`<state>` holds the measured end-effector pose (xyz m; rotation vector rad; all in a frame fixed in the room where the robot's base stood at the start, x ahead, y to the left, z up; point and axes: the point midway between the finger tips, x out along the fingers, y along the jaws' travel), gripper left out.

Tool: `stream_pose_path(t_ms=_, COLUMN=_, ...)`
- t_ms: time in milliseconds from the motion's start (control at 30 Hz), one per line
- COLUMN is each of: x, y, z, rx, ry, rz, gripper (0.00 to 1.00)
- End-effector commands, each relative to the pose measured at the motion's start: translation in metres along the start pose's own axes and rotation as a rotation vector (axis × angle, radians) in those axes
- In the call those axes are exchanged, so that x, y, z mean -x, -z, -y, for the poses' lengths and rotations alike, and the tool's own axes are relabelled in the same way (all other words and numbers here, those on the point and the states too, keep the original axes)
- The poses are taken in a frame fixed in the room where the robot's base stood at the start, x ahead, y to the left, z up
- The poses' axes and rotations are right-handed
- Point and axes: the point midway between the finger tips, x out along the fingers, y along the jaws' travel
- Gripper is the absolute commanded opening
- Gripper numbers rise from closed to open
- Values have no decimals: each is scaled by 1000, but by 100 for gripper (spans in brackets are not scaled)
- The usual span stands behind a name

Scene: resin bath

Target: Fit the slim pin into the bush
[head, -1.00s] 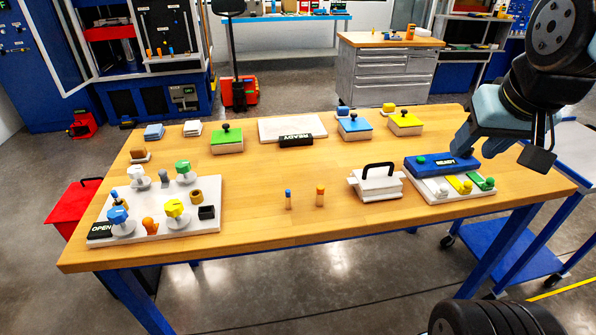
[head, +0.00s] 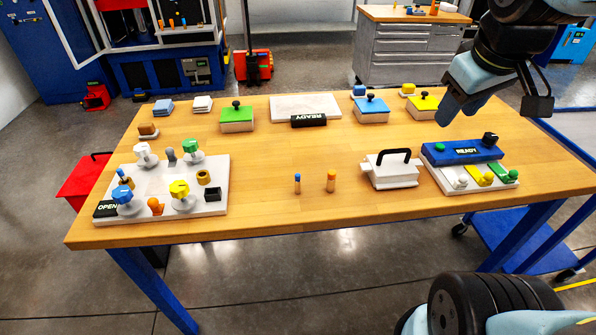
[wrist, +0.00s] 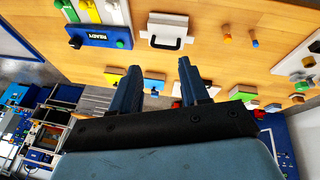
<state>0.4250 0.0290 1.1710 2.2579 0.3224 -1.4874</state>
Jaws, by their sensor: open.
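The slim pin (head: 297,183), orange-brown with a blue top, stands upright near the table's front middle. A thicker orange pin (head: 331,181) stands just right of it. Both show in the wrist view, the slim pin (wrist: 254,40) at upper right. A brown ring that looks like the bush (head: 203,177) sits on the white board (head: 215,208) at the left, beside the yellow knob. My gripper (wrist: 160,64) is open and empty, its two dark blue fingers apart.
A white box with a black handle (head: 390,172) stands right of the pins. A blue READY panel (head: 460,154) is further right. Green, blue and yellow lidded boxes and a white plate (head: 305,105) line the back. The middle table (head: 270,150) is clear.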

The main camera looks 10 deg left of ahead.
Motion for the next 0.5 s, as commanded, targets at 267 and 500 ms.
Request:
stream_pose_path(t_ms=267, x=-40, y=62, z=46, rx=757, ry=73, rz=106, gripper=45)
stream_pose_path(t_ms=500, x=-77, y=104, z=101, rx=1413, ry=209, rz=121, gripper=45)
